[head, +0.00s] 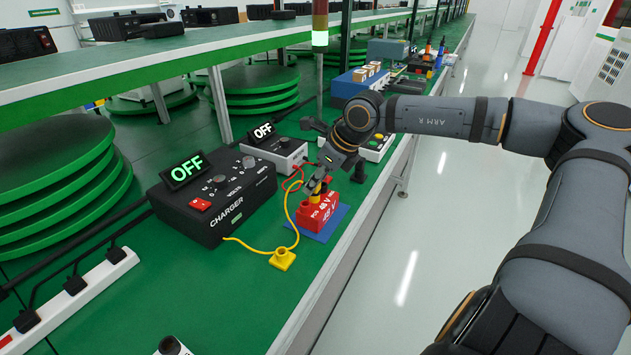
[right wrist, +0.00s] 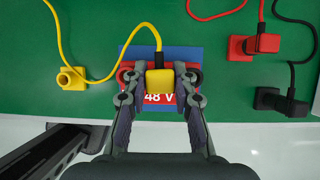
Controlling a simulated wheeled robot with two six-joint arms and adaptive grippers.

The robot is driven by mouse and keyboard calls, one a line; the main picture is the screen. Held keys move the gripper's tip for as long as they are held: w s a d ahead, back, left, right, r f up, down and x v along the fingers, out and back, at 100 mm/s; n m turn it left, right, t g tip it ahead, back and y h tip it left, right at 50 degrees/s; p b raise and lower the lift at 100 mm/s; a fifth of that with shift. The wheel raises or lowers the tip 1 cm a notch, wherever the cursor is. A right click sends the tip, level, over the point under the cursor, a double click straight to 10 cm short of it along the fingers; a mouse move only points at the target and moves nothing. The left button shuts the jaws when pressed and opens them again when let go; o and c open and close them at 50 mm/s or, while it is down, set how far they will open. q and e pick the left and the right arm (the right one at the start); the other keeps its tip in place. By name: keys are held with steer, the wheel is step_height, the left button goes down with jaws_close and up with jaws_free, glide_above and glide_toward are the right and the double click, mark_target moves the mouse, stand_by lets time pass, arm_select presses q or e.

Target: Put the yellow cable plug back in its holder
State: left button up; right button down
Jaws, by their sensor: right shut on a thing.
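The yellow plug (right wrist: 160,83) is between the fingers of my right gripper (right wrist: 160,88), which is shut on it. In the head view the right gripper (head: 318,186) is over the red 48 V block (head: 319,213), with the yellow plug (head: 315,198) at the block's top. I cannot tell whether the plug sits in the block or just above it. The yellow holder (head: 282,260) stands empty on the green bench, left of the block in the right wrist view (right wrist: 71,79). The yellow cable (head: 262,247) runs from the charger (head: 215,200) to the plug. My left gripper is not in view.
The red block rests on a blue mat (head: 331,229) near the bench edge. A red holder (right wrist: 240,48) with a red plug and a black holder (right wrist: 268,99) with a black plug stand to the right in the wrist view. A power strip (head: 75,297) lies at left.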

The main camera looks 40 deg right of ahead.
steer(key=c, duration=1)
jaws_free()
